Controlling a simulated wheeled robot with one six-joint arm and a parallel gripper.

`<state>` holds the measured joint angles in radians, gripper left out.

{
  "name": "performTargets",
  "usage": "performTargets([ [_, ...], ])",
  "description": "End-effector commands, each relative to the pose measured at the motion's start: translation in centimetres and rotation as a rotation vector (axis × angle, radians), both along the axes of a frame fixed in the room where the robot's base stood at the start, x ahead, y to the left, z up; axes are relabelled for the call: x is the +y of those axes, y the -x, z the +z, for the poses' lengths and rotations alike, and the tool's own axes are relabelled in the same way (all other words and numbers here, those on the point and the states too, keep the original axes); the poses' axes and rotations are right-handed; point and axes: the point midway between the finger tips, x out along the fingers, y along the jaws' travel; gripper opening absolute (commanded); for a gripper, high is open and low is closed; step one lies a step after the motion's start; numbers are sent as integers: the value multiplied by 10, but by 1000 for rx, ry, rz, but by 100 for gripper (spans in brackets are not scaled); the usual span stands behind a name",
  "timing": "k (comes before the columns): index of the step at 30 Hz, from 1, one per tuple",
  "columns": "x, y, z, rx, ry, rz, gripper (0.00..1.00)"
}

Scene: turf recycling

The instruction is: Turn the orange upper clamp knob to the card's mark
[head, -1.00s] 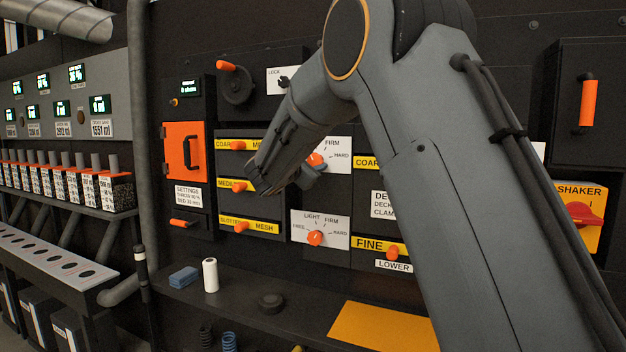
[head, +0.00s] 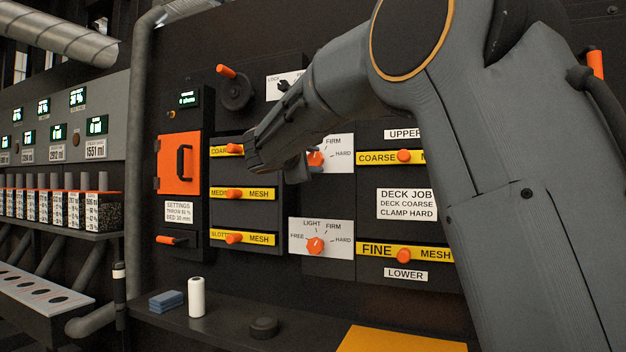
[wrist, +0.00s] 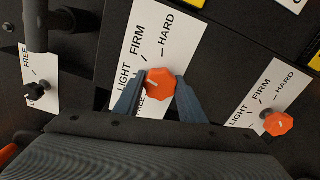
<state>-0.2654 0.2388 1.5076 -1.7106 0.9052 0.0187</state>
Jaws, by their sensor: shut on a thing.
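The orange upper clamp knob (head: 316,158) sits on a white dial card (head: 335,150) in the middle of the panel. In the wrist view the knob (wrist: 161,82) lies between the two blue-grey fingers of my gripper (wrist: 158,88), which are shut on its sides. The dial reads LIGHT, FIRM and HARD, with FREE partly hidden by a finger. A small white line shows on the knob's face, towards the LIGHT side. The job card (head: 406,204) reads DECK COARSE, CLAMP HARD.
A lower clamp knob (head: 315,245) with a similar dial is below; it also shows in the wrist view (wrist: 277,123). Yellow mesh sliders stand on both sides. A black lever (wrist: 37,90) is left in the wrist view. A shelf below holds a white roll (head: 196,297).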

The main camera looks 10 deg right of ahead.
Motion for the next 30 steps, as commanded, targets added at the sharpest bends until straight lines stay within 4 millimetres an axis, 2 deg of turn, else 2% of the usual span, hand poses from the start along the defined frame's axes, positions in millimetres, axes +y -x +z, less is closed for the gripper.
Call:
performTargets([
  [1, 0, -1, -6, -23, -29, 0, 14],
  [30, 0, -1, -5, -483, -666, -1, 14],
])
